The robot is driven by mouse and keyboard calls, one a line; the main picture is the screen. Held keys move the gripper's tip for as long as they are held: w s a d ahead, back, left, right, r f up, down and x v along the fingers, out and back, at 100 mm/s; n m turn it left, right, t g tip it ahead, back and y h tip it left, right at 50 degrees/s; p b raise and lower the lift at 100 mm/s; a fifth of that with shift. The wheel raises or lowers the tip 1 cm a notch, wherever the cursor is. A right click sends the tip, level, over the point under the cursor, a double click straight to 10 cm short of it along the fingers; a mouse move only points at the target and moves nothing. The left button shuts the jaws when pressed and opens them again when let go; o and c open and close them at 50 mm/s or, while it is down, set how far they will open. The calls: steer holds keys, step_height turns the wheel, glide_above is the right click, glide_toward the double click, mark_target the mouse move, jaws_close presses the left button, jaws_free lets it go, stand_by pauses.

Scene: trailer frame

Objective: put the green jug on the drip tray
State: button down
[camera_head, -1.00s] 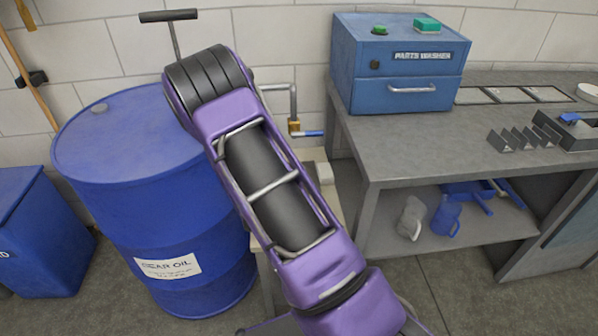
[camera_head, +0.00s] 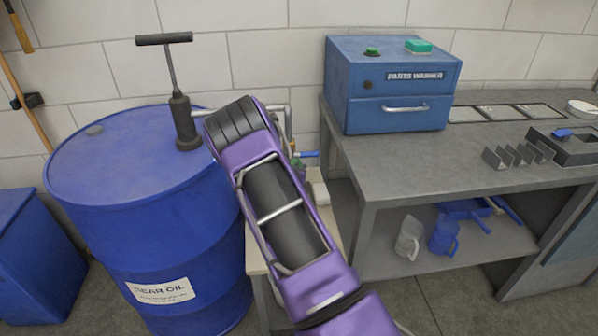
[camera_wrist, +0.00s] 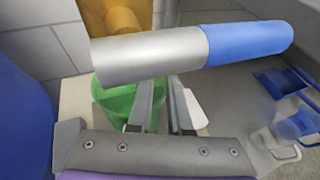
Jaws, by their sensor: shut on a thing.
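The green jug (camera_wrist: 115,100) is in the wrist view, below a silver and blue lever. In the head view only a small green patch (camera_head: 297,163) shows beside my arm. My gripper (camera_wrist: 163,92) is shut on the jug, with its two fingers close together at the jug's right side. The fingertips are partly hidden behind the lever, and the exact grip point is unclear. In the head view my arm hides the gripper. I cannot make out the drip tray for sure.
The blue-handled lever (camera_wrist: 190,50) crosses close over my fingers. A blue drum (camera_head: 125,190) with a hand pump (camera_head: 181,110) stands left. A pale stand (camera_head: 257,255) is under my arm. The bench (camera_head: 400,165) with the parts washer (camera_head: 390,85) is right. Grey (camera_head: 409,238) and blue jugs (camera_head: 443,236) sit on its shelf.

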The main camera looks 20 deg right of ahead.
steer(key=shift+a+f, duration=0.1)
steer(key=shift+f, duration=0.3)
steer(key=c, duration=1.3)
jaws_free()
steer(key=shift+f, duration=0.1)
steer(key=o, duration=0.5)
steer(key=p+v, duration=0.1)
steer(key=v, duration=1.1)
steer(key=shift+s, duration=0.1)
